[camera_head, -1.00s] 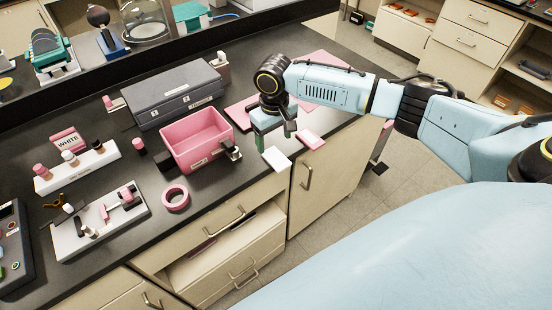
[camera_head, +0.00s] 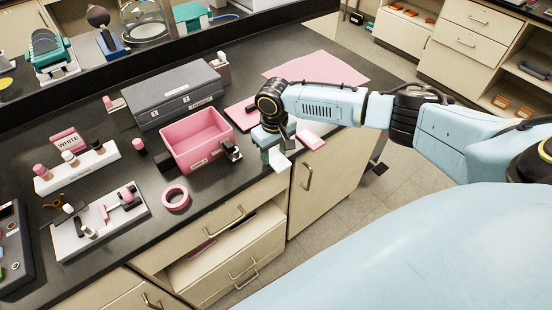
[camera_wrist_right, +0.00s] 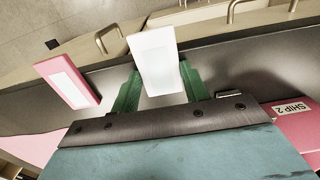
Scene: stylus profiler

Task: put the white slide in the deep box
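The white slide (camera_head: 281,163) lies at the front edge of the dark counter. My right gripper (camera_head: 278,153) is down over it, partly hiding it. In the right wrist view the white slide (camera_wrist_right: 155,62) is between the two green fingers of my right gripper (camera_wrist_right: 160,78). The fingers stand apart, one along each side; whether they touch the slide is hard to tell. The deep box is probably the pink open box (camera_head: 183,156), left of my right gripper. Its visible inside looks empty. My left gripper is not in view.
A pink slide (camera_head: 310,140) lies right of my gripper. A grey case (camera_head: 175,95) stands behind the pink box, and a small dark holder (camera_head: 231,150) at its right side. A pink tape ring (camera_head: 176,198) lies in front. Pink sheets (camera_head: 318,68) lie behind my arm.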

